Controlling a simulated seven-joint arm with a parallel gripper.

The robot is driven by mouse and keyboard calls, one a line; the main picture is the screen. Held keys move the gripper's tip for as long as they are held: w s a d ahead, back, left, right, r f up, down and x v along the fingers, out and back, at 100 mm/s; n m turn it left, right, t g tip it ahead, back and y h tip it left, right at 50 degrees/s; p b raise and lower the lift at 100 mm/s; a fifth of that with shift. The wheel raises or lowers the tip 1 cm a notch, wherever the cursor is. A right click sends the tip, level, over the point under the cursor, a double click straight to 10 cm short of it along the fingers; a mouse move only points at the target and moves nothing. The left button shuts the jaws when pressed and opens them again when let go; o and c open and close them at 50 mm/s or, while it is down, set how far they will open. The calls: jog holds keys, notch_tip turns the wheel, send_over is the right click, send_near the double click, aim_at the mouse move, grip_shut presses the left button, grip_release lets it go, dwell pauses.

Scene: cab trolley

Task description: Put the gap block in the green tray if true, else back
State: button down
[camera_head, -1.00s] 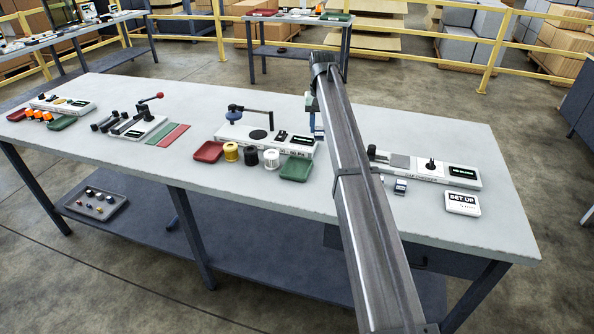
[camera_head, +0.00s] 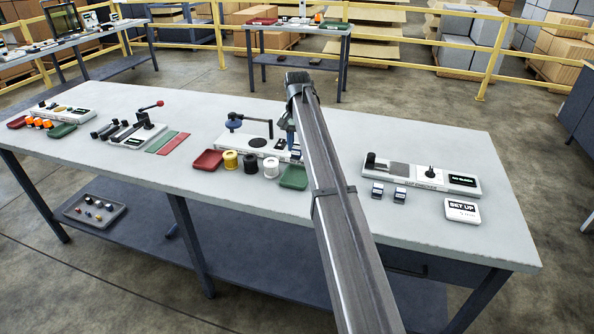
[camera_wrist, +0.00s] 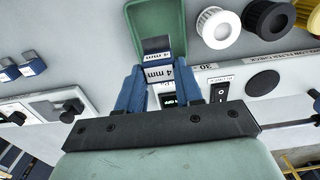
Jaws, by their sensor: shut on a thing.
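My gripper (camera_wrist: 160,88) is shut on a gap block (camera_wrist: 157,60) with white "4 mm" labels, between its blue fingers. In the wrist view the block overlaps the near end of the green tray (camera_wrist: 172,14); I cannot tell its height above it. The gap checker (camera_head: 421,177) is on the right, with a dark display (camera_head: 463,180) that seems to read "NO BLOCK". Two more blue-and-white blocks (camera_head: 377,189) (camera_head: 400,194) stand in front of it.
A red tray (camera_head: 207,160) and yellow, black and white spools (camera_head: 250,163) stand left of the green tray. A filter-check device (camera_head: 258,143) is behind them. A "SET UP" sign (camera_head: 462,209) lies at the right.

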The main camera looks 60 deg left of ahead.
aim_at(297, 147)
jog(key=shift+f, duration=4.2)
jog(key=shift+f, duration=0.15)
jog(key=c, duration=0.7)
grip_release()
jog(key=shift+c, duration=0.2)
notch_tip(297, 147, up, 12)
jog(key=shift+r, duration=0.15)
